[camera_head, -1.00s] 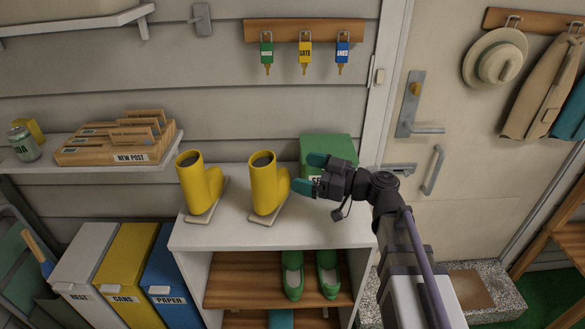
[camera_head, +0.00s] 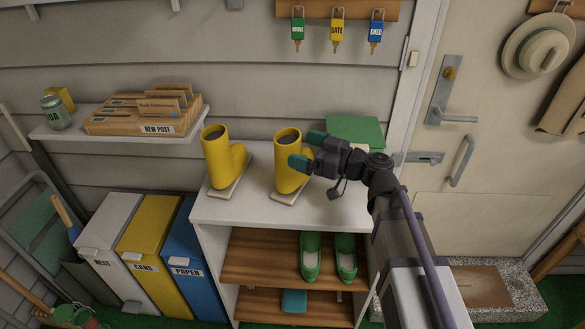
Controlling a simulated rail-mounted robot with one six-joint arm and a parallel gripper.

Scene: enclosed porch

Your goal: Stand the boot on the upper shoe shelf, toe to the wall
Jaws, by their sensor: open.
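Two yellow boots, a left one (camera_head: 218,162) and a right one (camera_head: 287,165), stand upright on the white top of the shoe rack (camera_head: 245,212). Their toes appear to point right and back towards the wall. My gripper (camera_head: 306,149) is open, its teal fingers at the right boot's right side. One finger overlaps that boot in the picture; I cannot tell whether it touches. Below the top, the upper wooden shelf (camera_head: 265,250) holds a pair of green shoes (camera_head: 312,258) on its right side. Its left part is bare; its back is hidden by the top.
A green box (camera_head: 358,130) stands behind my gripper. A lower shelf (camera_head: 255,308) holds a teal item (camera_head: 294,301). Bins, including a blue one (camera_head: 183,255), stand left of the rack. A wall shelf (camera_head: 60,136) carries a mail tray and a can.

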